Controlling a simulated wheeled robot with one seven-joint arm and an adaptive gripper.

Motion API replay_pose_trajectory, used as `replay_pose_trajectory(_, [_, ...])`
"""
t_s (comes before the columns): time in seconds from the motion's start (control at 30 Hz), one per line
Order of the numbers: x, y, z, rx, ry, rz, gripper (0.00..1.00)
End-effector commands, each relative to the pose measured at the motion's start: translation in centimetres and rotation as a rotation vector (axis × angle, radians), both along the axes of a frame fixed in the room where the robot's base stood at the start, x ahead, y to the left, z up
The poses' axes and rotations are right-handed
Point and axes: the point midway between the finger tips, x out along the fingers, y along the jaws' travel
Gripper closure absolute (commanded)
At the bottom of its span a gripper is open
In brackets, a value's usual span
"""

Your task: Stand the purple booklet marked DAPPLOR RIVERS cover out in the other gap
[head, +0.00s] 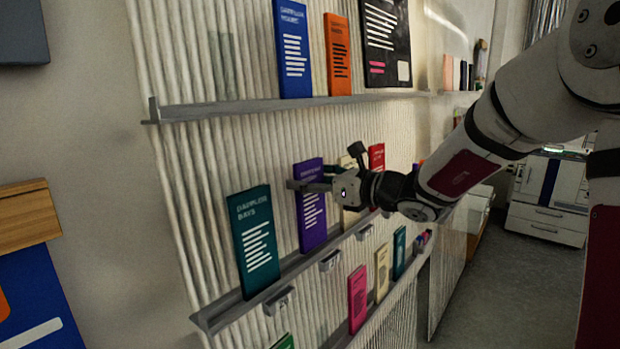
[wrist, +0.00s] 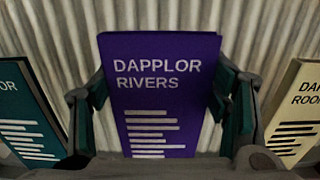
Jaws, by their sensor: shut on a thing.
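The purple booklet (head: 311,212) marked DAPPLOR RIVERS stands upright, cover out, on the middle ledge in the head view, between a teal booklet and a cream one. In the wrist view the purple booklet (wrist: 158,95) faces me, its title level and readable. My gripper (head: 312,186) is at its upper part, and in the wrist view the fingers (wrist: 160,108) are shut on its two side edges. Its bottom edge is hidden in the wrist view; in the head view it appears to be at the ledge, but I cannot tell whether it rests there.
The teal booklet (head: 254,240) stands close on the left, the cream one (wrist: 293,115) close on the right. The middle ledge (head: 232,308) carries small label tags (head: 330,261). The upper ledge (head: 240,107) with blue and orange booklets runs above my gripper. A lower row holds several booklets.

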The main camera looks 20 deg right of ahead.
Motion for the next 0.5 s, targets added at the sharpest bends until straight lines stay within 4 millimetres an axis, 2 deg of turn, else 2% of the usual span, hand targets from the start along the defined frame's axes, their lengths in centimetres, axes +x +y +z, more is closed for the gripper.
replay_pose_trajectory(0.5, [-0.04, -0.06, -0.57, 0.0, 0.0, -0.001, 0.77])
